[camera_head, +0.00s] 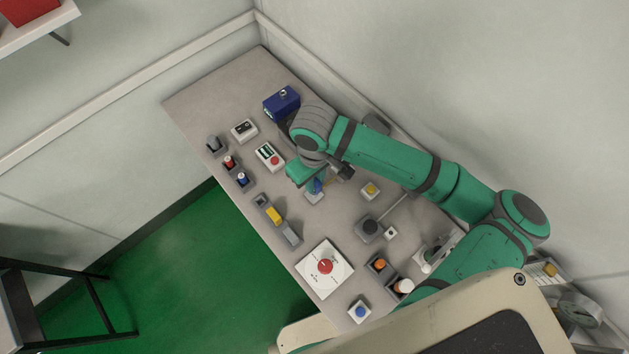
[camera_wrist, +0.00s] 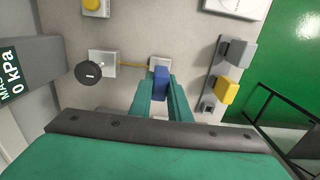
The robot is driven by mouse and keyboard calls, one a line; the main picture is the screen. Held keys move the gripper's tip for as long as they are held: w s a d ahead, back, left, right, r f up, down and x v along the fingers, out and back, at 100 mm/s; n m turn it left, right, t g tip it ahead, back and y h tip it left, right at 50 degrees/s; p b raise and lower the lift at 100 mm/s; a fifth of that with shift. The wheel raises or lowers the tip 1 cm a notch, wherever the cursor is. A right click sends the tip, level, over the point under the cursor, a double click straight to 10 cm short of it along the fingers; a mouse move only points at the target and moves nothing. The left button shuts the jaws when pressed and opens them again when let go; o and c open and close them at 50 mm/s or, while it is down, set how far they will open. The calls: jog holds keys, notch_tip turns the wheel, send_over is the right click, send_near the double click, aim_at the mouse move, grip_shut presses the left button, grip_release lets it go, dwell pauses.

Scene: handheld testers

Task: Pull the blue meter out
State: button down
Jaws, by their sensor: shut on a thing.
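A small blue block-shaped meter (camera_wrist: 161,82) sits between the two green fingers of my gripper (camera_wrist: 162,92) in the wrist view. My gripper is shut on it. Behind the blue meter is a small white plate (camera_wrist: 160,62) on the bench. In the head view, a bit of the blue meter (camera_head: 318,186) shows under my gripper (camera_head: 310,179), above the white plate (camera_head: 314,197). I cannot tell whether the meter is still seated in the plate. A yellow cord (camera_wrist: 133,65) runs from near the plate to a white base with a round black knob (camera_wrist: 88,71).
The grey bench (camera_head: 215,95) carries several testers. A dark blue box (camera_head: 281,103) stands at the back. A yellow lever (camera_head: 273,214) sits near the front edge, and a white plate with a red knob (camera_head: 325,266) is lower. A wall runs behind the bench.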

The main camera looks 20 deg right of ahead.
jog(key=shift+r, duration=1.05)
